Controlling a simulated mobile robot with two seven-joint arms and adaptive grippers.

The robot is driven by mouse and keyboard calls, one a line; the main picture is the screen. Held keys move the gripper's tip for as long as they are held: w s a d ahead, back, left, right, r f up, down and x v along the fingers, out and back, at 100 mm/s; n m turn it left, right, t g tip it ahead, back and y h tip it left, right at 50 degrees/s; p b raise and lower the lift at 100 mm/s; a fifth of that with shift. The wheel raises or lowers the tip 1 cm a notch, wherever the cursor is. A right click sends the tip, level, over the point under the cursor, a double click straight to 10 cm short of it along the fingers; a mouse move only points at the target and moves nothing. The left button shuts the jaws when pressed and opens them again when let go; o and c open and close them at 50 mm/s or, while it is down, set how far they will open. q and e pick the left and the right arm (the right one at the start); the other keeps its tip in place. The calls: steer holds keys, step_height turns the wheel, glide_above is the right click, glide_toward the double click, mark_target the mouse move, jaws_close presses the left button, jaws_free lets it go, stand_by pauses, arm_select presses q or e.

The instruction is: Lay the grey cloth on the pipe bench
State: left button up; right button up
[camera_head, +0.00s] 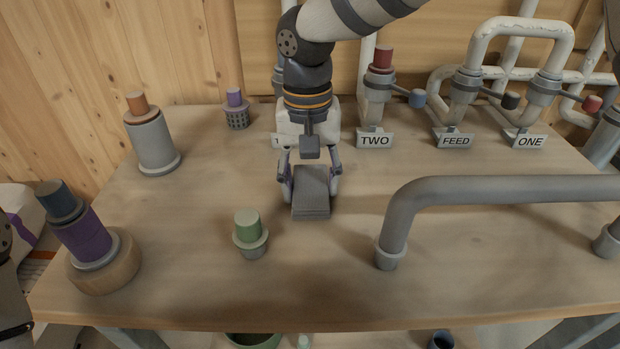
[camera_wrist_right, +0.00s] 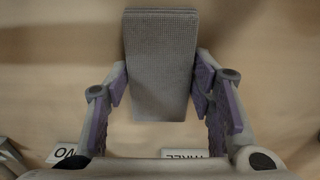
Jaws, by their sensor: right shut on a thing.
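The grey cloth (camera_head: 311,196) is a folded, flat rectangular pad near the middle of the pipe bench (camera_head: 330,290). My right gripper (camera_head: 310,180) reaches in from above and is shut on the cloth's two sides. In the right wrist view the cloth (camera_wrist_right: 160,60) sits between the purple-padded fingers (camera_wrist_right: 160,85) and sticks out beyond them. I cannot tell whether its underside touches the bench top. At the left edge a dark part of my left arm shows; its gripper is out of the picture.
A grey bent pipe (camera_head: 500,188) stands right of the cloth. A green-capped fitting (camera_head: 249,233) stands front left. A grey orange-topped cylinder (camera_head: 152,140), a purple cylinder on a wooden ring (camera_head: 84,240) and a small perforated fitting (camera_head: 236,112) stand left. Labelled valves (camera_head: 455,140) line the back.

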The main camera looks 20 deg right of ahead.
mark_target(308, 184)
steer(key=o, duration=1.1)
steer(key=shift+o, duration=0.2)
step_height(308, 184, up, 12)
steer(key=shift+a, duration=0.15)
